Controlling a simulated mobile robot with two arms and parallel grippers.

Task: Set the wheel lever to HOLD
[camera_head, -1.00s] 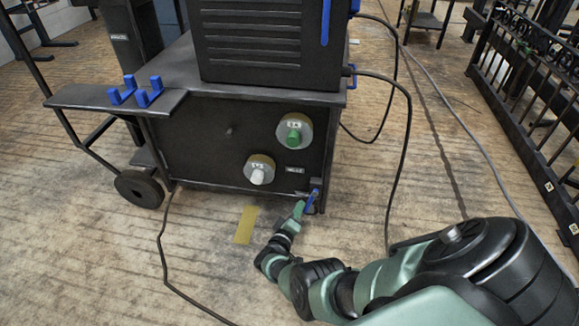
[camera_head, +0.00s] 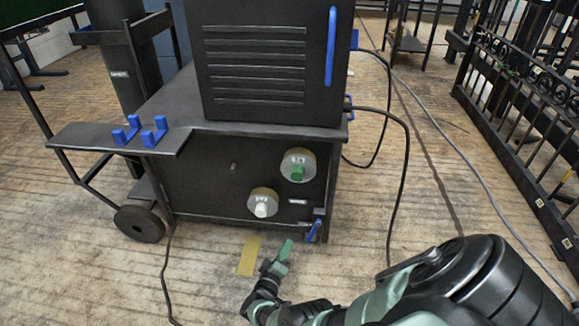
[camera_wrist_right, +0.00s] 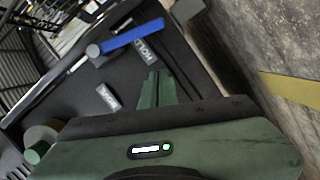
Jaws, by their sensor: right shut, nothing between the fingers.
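The blue wheel lever (camera_head: 314,230) is at the lower right of the cart's dark front panel, slanting down and to the left in the head view. In the right wrist view the lever (camera_wrist_right: 128,38) runs from a round grey pivot, and its handle lies close beside a label reading HOLD (camera_wrist_right: 145,47). My right gripper (camera_head: 285,248) is shut and empty, apart from the lever, to its left and slightly lower in the head view. Its green fingertips (camera_wrist_right: 155,88) show in the wrist view, with a gap between them and the lever. My left gripper is out of view.
The black cart (camera_head: 200,182) carries a green knob (camera_head: 297,173) and a white knob (camera_head: 262,208) on its front. Another small label (camera_wrist_right: 108,97) is unreadable. A yellow floor strip (camera_head: 249,256) lies in front. Cables cross the floor; a black gate (camera_head: 525,120) stands at right.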

